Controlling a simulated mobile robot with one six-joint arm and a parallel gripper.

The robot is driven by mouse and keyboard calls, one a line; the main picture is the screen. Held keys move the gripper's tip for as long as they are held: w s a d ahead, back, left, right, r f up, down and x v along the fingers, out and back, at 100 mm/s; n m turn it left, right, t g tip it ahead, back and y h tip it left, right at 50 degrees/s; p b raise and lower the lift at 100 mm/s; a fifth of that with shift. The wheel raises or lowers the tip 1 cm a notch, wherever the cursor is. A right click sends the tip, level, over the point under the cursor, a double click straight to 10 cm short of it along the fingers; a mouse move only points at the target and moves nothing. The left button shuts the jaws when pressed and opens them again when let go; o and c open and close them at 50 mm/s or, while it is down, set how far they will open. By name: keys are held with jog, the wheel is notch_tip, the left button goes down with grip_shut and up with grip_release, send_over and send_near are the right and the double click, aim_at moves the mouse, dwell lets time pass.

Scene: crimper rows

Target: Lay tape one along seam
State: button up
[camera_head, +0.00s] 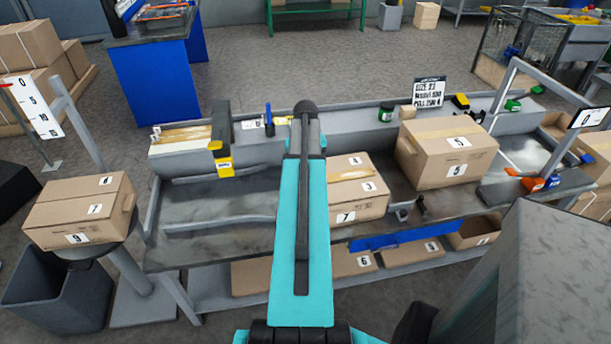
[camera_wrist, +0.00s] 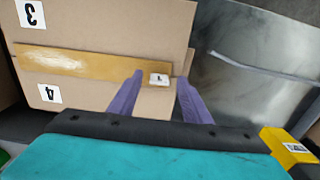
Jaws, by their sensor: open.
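A cardboard box (camera_head: 360,190) sits on the bench, partly hidden behind my teal arm. In the wrist view a box (camera_wrist: 100,22) bears labels 3 and 4. A glossy brown tape strip (camera_wrist: 80,62) runs across it, and a small white tag (camera_wrist: 159,79) is at the strip's right end. My gripper (camera_wrist: 162,80) is open, its purple fingers on either side of the tag. I cannot tell whether they touch the box or tape. In the head view the fingers are hidden by the arm.
A larger box (camera_head: 447,152) stands to the right on the bench. A black and yellow tool (camera_head: 221,145) stands at the left. Another box (camera_head: 82,210) rests on a stand at far left. Bare metal bench top (camera_head: 215,235) is left of my arm.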

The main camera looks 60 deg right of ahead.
notch_tip(320, 180, up, 12)
jog(key=b, duration=0.2)
jog(key=shift+r, duration=0.2)
dwell(0.4)
dwell(0.8)
